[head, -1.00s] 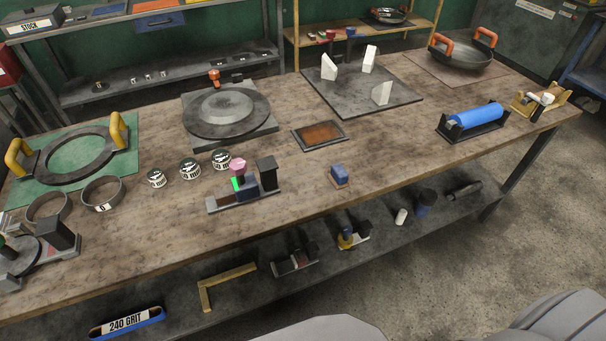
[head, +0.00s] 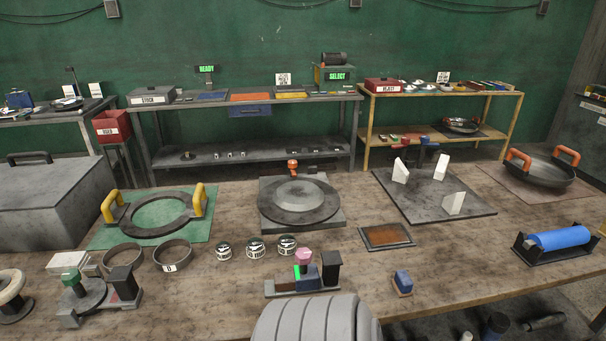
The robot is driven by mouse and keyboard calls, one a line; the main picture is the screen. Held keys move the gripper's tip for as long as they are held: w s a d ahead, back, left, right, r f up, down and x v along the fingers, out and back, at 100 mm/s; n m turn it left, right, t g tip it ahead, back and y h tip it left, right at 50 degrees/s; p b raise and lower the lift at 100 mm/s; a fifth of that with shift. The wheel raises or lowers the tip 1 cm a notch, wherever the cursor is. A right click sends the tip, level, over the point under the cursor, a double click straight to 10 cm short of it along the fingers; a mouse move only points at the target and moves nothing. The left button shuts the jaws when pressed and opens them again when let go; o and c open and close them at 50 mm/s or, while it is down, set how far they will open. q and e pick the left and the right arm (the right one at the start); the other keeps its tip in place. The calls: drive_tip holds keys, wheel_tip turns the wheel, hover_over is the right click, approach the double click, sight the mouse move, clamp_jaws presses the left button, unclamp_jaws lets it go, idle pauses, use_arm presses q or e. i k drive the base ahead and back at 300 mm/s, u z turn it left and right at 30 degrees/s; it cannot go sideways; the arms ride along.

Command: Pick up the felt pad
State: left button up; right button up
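I cannot tell for certain which thing is the felt pad. A small blue block with a brownish lower part (head: 402,283) sits alone near the table's front edge, right of centre. A flat brown square in a dark frame (head: 387,236) lies behind it. A small dark fixture (head: 302,284) with a pink knob, a green light and a blue block stands to the left of the small blue block. Neither of my grippers is in view. Only a grey ribbed part of mine shows at the bottom middle.
A grey disc on a square base (head: 299,200) stands mid-table. White wedges stand on a dark plate (head: 434,193). Several small tins (head: 256,249) and a yellow-handled ring (head: 153,214) are left. A blue roller (head: 559,238) and a pan (head: 541,168) are right.

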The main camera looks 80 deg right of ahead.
sight(403, 283)
drive_tip(key=u, duration=0.3)
drive_tip(key=k, duration=2.25)
drive_tip(key=z, duration=0.1)
